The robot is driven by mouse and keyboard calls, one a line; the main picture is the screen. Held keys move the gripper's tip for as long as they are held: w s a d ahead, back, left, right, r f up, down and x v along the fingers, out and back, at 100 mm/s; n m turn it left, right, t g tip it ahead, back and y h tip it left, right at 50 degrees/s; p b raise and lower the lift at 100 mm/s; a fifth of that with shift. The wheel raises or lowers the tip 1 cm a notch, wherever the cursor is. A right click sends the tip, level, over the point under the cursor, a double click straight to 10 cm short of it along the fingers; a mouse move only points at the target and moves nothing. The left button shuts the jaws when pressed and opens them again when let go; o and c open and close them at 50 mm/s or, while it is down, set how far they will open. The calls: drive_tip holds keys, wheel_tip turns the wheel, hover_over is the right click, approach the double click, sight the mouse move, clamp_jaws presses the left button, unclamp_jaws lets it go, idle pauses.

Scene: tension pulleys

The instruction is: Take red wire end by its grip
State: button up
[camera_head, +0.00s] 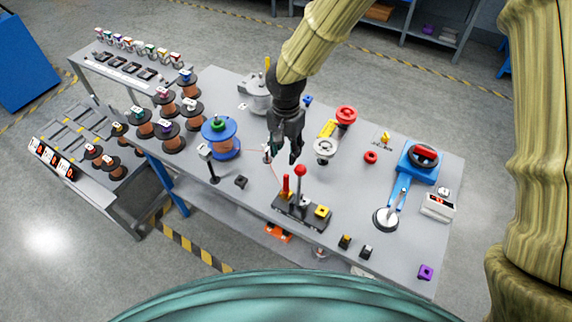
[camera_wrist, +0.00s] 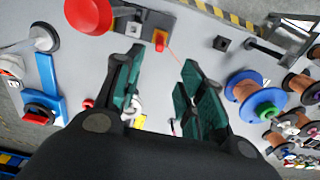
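My gripper (camera_head: 284,156) points down above the bench. It is open and empty, with green finger pads apart in the wrist view (camera_wrist: 163,58).
A blue spool (camera_head: 221,138) stands left of my gripper. A red-knobbed lever (camera_head: 300,172) rises in front, close to it. A red handwheel (camera_head: 346,115) and a grey wheel (camera_head: 324,149) stand to the right. Several copper spools crowd the bench's left end.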

sight(286, 175)
wheel_tip(286, 175, down, 3)
drive_tip(key=shift+s+f+b, duration=0.15)
drive_tip(key=shift+f+b, duration=0.05)
drive_tip(key=shift+b, duration=1.05)
drive_tip(key=shift+f+b, duration=0.5)
drive_tip(key=shift+f, duration=0.15)
drive_tip(key=shift+f, duration=0.1)
drive_tip(key=shift+f+b, duration=0.2)
drive_tip(key=shift+b, duration=0.1)
drive_tip(key=shift+f+b, duration=2.55)
drive_tip(key=shift+f, duration=1.55)
drive_tip(key=shift+c, duration=0.3)
clamp_jaws()
